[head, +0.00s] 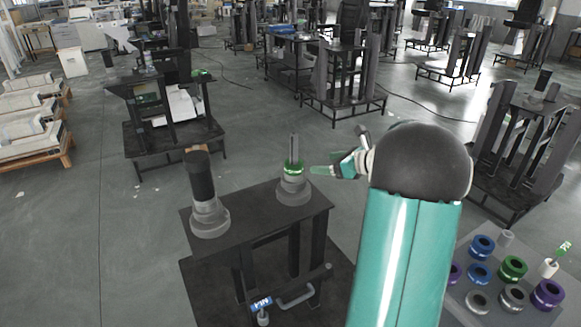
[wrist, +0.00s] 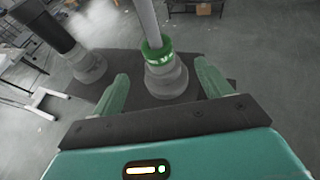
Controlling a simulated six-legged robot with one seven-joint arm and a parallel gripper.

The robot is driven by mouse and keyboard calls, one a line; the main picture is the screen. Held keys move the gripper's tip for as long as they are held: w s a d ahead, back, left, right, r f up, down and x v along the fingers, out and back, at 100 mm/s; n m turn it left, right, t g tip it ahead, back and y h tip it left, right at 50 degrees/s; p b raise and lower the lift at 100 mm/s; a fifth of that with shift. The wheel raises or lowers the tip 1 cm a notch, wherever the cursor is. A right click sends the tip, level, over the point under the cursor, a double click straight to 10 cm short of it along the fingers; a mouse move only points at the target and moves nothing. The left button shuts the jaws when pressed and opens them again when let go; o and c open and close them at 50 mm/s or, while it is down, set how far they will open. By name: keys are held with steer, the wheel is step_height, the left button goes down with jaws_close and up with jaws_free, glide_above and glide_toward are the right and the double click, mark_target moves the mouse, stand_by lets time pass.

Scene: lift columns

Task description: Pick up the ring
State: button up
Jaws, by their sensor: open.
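A green ring (head: 293,168) sits around the upright grey post on a stepped grey base (head: 294,189), on the right part of a dark stand. In the wrist view the ring (wrist: 158,52) shows around the post, above the base (wrist: 166,78). My gripper (head: 325,171) is just right of the ring in the head view, its fingers pointing left toward it. In the wrist view my gripper (wrist: 162,85) is open, with one finger on each side of the base. The fingers appear apart from the ring. The far side of the ring is hidden.
A dark column on a grey base (head: 208,216) stands left of the ring on the same dark stand top (head: 250,215). A tray (head: 520,312) with several blue, green, purple and grey rings is at lower right. Open floor (head: 90,240) lies left.

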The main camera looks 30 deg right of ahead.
mark_target(297, 162)
steer(key=x, duration=1.3)
steer(key=shift+s+a, duration=0.1)
steer(key=shift+a, duration=0.2)
steer(key=c, duration=1.2)
steer(key=shift+r, duration=0.15)
